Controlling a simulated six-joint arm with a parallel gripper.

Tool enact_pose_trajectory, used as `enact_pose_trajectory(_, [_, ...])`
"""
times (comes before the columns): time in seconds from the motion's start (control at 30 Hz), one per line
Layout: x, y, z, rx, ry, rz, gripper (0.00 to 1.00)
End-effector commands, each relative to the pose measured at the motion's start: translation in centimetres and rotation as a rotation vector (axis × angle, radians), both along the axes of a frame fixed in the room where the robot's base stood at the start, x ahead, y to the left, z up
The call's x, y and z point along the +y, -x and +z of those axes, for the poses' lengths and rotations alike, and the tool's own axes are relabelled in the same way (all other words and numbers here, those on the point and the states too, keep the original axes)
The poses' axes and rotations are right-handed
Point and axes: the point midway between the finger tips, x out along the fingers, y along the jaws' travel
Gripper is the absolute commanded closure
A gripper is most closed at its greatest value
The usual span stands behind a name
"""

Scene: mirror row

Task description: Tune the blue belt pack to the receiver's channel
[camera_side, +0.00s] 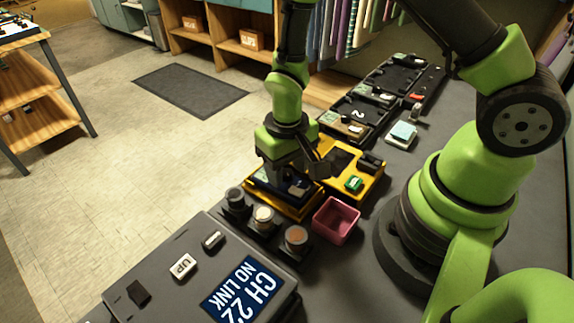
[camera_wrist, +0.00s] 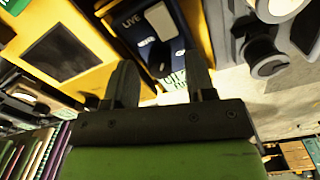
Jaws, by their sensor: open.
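The grey receiver (camera_side: 150,262) stands at the lower left of the side view. Its dark blue display (camera_side: 243,290) reads "CH 22" and "NO LINK". A white "UP" button (camera_side: 183,266) sits on its top. The blue belt pack (camera_side: 299,188) lies in a yellow tray (camera_side: 306,211), partly hidden under my gripper (camera_side: 290,170). In the wrist view the belt pack (camera_wrist: 138,16) shows "LIVE" lettering, a pale part and a small oval mark. My gripper (camera_wrist: 160,82) is open, its fingertips close to the pack's near end. I cannot tell whether they touch it.
Several round-topped pieces (camera_side: 263,217) stand between receiver and tray. A pink open bin (camera_side: 335,221) is right of them. A second yellow tray (camera_side: 366,186) holds a green piece (camera_side: 353,184). Dark trays (camera_side: 377,97) line the counter behind; my arm's base stands at right.

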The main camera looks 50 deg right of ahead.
Motion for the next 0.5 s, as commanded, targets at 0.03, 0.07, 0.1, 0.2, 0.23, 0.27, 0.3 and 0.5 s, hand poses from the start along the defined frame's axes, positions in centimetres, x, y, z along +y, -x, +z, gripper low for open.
enact_pose_trajectory(0.03, [0.00,-0.01,0.01,0.000,0.000,0.000,0.50])
enact_pose_trajectory(0.07, [0.00,-0.01,0.02,0.000,0.000,0.000,0.50])
enact_pose_trajectory(0.1, [0.00,-0.01,0.02,0.000,0.000,0.000,0.57])
enact_pose_trajectory(0.2, [0.00,0.00,0.03,0.000,0.000,0.001,0.80])
enact_pose_trajectory(0.23, [0.00,0.00,0.03,0.000,0.000,0.001,0.86])
enact_pose_trajectory(0.27, [0.00,0.00,0.03,0.000,0.000,0.001,0.93])
enact_pose_trajectory(0.3, [0.00,0.00,0.03,0.000,0.000,0.001,0.99])
enact_pose_trajectory(0.5, [0.02,0.00,0.03,0.000,0.000,0.066,1.00])
